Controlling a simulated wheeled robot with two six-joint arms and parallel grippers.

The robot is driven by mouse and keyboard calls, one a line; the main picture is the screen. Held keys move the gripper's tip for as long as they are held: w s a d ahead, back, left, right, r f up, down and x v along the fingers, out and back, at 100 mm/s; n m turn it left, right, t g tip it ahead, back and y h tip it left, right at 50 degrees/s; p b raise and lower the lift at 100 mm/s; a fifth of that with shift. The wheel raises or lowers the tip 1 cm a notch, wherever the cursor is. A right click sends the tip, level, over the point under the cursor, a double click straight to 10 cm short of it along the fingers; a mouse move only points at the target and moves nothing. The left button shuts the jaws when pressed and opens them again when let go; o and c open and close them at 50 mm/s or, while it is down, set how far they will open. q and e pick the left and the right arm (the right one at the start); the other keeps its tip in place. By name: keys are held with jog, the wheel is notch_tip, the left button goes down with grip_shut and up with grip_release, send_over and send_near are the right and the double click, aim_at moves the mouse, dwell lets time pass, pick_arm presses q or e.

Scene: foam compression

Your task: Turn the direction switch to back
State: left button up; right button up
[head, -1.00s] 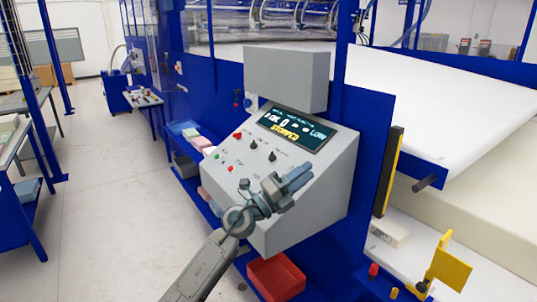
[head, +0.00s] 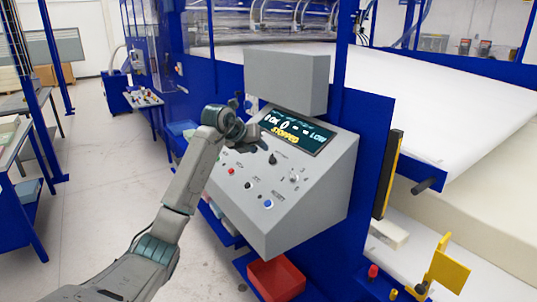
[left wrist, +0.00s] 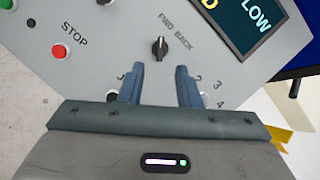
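The direction switch (head: 273,158) is a small black knob on the sloped grey control panel, below the display. In the left wrist view the switch (left wrist: 159,47) sits under the label "FWD BACK", with its pointer straight up in the picture, seemingly on the FWD side. My left gripper (head: 252,123) is over the upper left part of the panel in the head view. In the left wrist view my left gripper (left wrist: 159,76) is open and empty, its two fingers apart and the switch beyond the gap, not held. My right gripper is not in view.
The display (head: 292,134) reads "STOPPED" and "LOW". A red STOP button (left wrist: 60,52) and other knobs share the panel (head: 315,195). A blue button (head: 268,204) is lower down. A red bin (head: 276,279) stands below. Open floor lies left.

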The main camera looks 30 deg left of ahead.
aim_at(271, 159)
pick_arm(q)
jog(key=p+x, duration=0.2)
jog(key=x, duration=0.5)
jog(key=shift+w+f+p, duration=0.2)
jog(key=shift+w+p, duration=0.1)
jog(key=shift+w+f, duration=0.15)
jog(key=shift+f, duration=0.05)
jog(key=shift+c, duration=0.2)
jog(key=c, duration=0.6)
